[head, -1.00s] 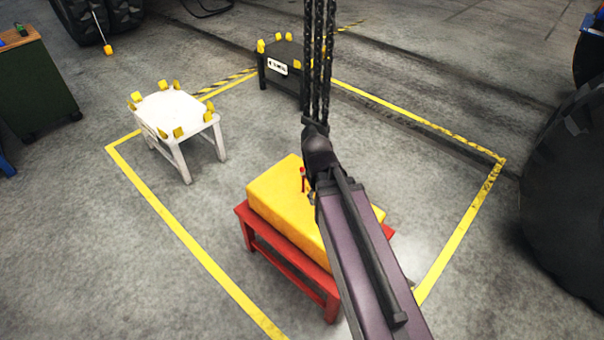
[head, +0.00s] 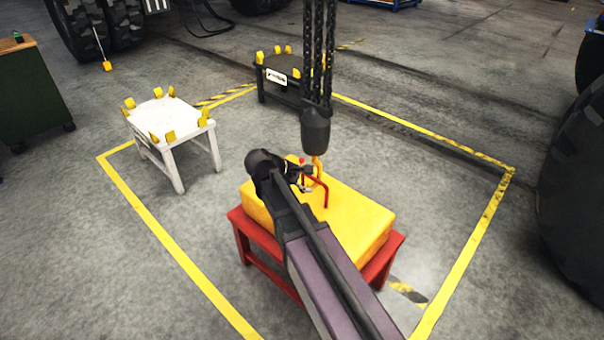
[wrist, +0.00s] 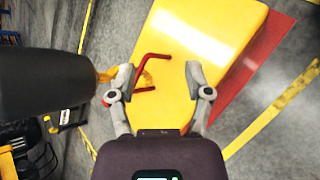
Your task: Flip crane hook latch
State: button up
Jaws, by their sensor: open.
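The dark hook block (head: 316,132) hangs on chains above the yellow casting (head: 345,222); it also shows at the left of the wrist view (wrist: 45,85). Its orange hook (head: 319,166) hangs beside the casting's red lifting bar (head: 325,192), which also shows in the wrist view (wrist: 154,56). I cannot tell whether hook and bar touch. My gripper (wrist: 162,82) is open over the casting, its left finger close to the hook (wrist: 106,75) and partly covering it. A small yellow piece shows between the fingers by the bar. The latch cannot be clearly made out.
The casting rests on a red stand (head: 242,232). A white stand (head: 178,150) with yellow corner pieces is left, a black one (head: 275,90) behind. Yellow floor tape surrounds them; a large tyre (head: 575,190) is right. The floor between the stands is clear.

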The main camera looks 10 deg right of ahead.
jog(key=w+a+f+n+t+h+b, duration=0.2)
jog(key=w+a+f+n+h+b, duration=0.3)
jog(key=b, duration=0.3)
jog(key=n+t+h+b, duration=0.2)
jog(key=n+t+b, duration=0.15)
jog(key=b, duration=0.35)
send_near(302, 160)
jog(key=a, duration=0.3)
jog(key=shift+s+a+f+n+g, duration=0.2)
jog(key=shift+a+n+g, duration=0.05)
jog(key=x, duration=1.3)
jog(key=shift+w+d+f, duration=0.15)
jog(key=shift+d+f, duration=0.05)
jog(key=shift+d, duration=0.15)
grip_shut()
jog(key=shift+d, duration=0.2)
jog(key=shift+a, duration=0.15)
